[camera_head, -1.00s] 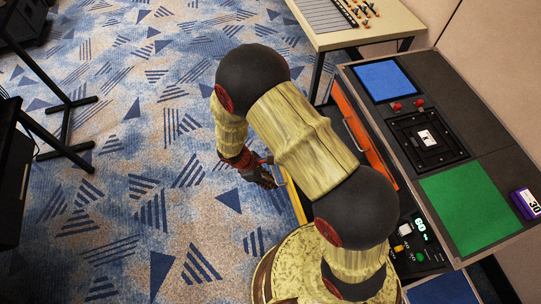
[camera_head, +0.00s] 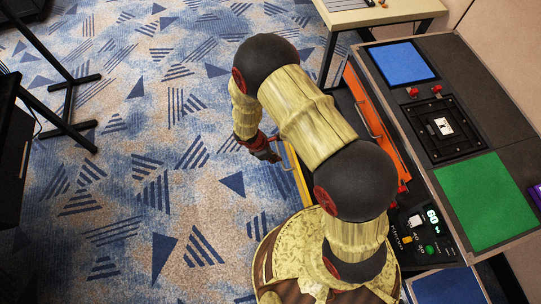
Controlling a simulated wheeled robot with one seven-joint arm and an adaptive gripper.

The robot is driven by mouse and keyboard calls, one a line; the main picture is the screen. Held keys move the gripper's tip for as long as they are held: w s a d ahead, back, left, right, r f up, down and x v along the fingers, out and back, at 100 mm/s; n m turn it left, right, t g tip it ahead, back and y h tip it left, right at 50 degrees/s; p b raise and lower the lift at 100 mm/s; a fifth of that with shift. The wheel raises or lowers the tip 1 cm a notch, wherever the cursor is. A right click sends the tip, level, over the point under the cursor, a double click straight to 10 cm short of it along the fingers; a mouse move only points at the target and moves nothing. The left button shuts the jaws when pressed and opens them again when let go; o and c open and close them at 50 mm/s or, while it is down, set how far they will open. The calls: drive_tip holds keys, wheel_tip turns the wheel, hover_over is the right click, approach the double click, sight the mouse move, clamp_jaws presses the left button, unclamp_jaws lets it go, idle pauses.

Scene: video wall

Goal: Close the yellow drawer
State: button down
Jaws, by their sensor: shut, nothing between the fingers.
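The yellow drawer (camera_head: 301,183) shows only as a narrow yellow strip along the left side of the desk, just right of my gripper. The rest of it is hidden behind my arm, so how far it stands out cannot be told. My gripper (camera_head: 272,154) is shut and empty, at the drawer's outer, left side near its handle. Whether it touches the drawer or handle is not clear.
An orange drawer (camera_head: 374,124) with a handle is on the same desk side. The desktop carries a blue mat (camera_head: 402,63), a green mat (camera_head: 487,201) and a black frame (camera_head: 442,128). Open carpet lies left; black stands (camera_head: 72,105) are farther left.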

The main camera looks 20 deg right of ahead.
drive_tip(key=shift+d+f+b, duration=0.1)
drive_tip(key=shift+d+b, duration=0.4)
drive_tip(key=shift+d, duration=1.6)
